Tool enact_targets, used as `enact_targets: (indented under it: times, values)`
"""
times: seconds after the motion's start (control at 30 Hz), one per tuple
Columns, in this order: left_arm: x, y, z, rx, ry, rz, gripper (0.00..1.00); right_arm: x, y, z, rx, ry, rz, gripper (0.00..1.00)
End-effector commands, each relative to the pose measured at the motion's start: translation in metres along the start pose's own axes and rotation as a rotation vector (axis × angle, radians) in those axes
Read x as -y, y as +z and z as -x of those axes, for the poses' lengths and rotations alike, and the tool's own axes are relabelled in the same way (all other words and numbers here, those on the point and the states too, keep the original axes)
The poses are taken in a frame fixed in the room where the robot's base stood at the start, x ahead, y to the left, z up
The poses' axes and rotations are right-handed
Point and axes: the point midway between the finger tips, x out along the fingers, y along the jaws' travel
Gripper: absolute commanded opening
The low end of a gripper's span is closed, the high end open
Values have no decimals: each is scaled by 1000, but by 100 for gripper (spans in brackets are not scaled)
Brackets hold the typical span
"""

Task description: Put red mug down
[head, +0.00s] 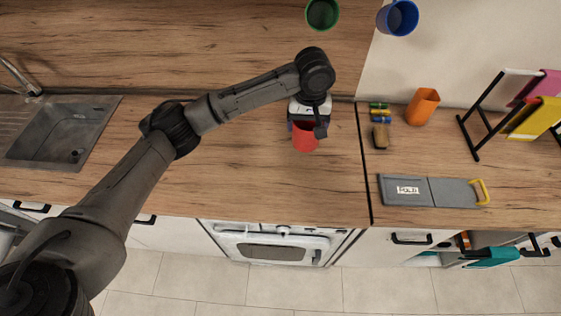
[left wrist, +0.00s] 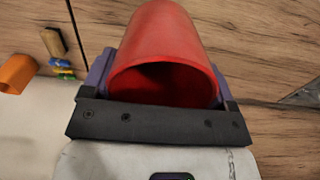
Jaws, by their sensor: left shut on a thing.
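The red mug (head: 305,138) is at the wooden counter (head: 250,175), in front of the splashback and left of the dark seam. My left gripper (head: 307,122) is shut on it from behind. In the left wrist view the red mug (left wrist: 165,50) fills the space between the two fingers of my left gripper (left wrist: 155,85), with its dark open mouth toward the camera. I cannot tell whether the mug's base touches the counter. My right gripper does not show in either view.
A sink (head: 65,130) lies at the left. A green mug (head: 322,13) and a blue mug (head: 398,17) are at the top. An orange cup (head: 422,106), a brush (head: 380,137), a grey folding board (head: 430,190) and a rack (head: 480,120) stand or lie right of the seam. The counter left of the seam is otherwise clear.

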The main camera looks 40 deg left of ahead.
Motion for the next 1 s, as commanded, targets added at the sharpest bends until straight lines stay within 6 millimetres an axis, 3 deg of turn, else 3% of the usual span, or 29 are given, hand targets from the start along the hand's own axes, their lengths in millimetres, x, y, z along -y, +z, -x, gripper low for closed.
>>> enact_targets:
  times: [0.03,0.3,0.43,0.67,1.0]
  values:
    - [0,-14,-34,3,0,55,47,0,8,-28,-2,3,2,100]
    - [11,-64,-113,2,0,272,47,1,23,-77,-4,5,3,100]
    - [17,-76,-136,1,0,331,47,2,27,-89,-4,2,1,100]
    - [33,-85,-158,-2,-1,375,47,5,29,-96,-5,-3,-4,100]
    - [100,-96,-198,-3,-3,377,47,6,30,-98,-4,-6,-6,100]
